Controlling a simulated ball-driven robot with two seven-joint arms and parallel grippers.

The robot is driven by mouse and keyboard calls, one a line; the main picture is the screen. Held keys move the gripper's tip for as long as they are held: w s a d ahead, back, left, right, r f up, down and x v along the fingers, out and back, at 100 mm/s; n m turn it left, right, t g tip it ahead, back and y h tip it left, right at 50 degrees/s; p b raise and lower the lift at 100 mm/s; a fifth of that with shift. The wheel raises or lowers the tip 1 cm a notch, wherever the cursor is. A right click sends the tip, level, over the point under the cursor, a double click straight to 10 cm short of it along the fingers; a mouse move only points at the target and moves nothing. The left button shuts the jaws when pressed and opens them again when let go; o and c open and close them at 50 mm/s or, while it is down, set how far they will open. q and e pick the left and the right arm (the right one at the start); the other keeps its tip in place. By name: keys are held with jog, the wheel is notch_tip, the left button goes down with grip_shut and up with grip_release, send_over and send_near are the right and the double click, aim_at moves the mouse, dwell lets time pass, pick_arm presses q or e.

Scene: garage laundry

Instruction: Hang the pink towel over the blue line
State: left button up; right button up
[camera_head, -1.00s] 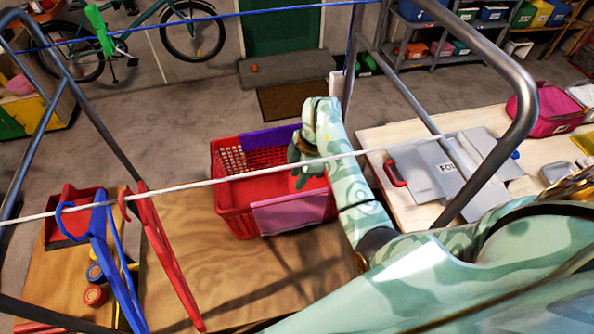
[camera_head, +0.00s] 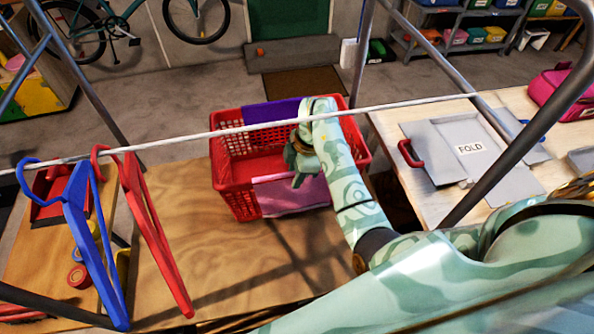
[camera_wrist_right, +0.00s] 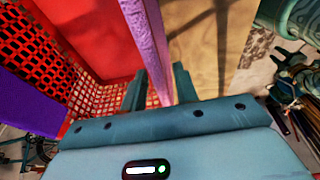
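The pink towel (camera_head: 290,198) hangs over the near wall of the red basket (camera_head: 240,205). My right gripper (camera_head: 297,178) is at that wall, pointing down. In the right wrist view, the towel's edge (camera_wrist_right: 148,40) runs between the two fingers of my right gripper (camera_wrist_right: 160,82). The fingers stand apart, one on each side of the towel, and do not look shut on it. The blue line is not visible in the head view now. My left gripper is not in view.
A white line (camera_head: 230,130) crosses above the basket. A blue hanger (camera_head: 80,225) and a red hanger (camera_head: 150,235) hang from it at left. A purple towel (camera_head: 272,110) lies over the basket's far wall. A grey folding board (camera_head: 455,150) lies on the right table.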

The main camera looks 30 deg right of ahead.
grip_shut()
jog(key=p+v, duration=0.2)
jog(key=v, duration=0.1)
jog(key=a+p+v, duration=0.1)
jog(key=p+v, duration=0.2)
jog(key=a+p+v, duration=0.1)
jog(key=p+v, duration=0.1)
jog(key=p, duration=0.1)
jog(key=shift+w+d+r, duration=0.1)
jog(key=shift+w+r, duration=0.2)
jog(key=shift+r, duration=0.35)
jog(key=shift+d+f, duration=0.1)
jog(key=shift+d, duration=0.05)
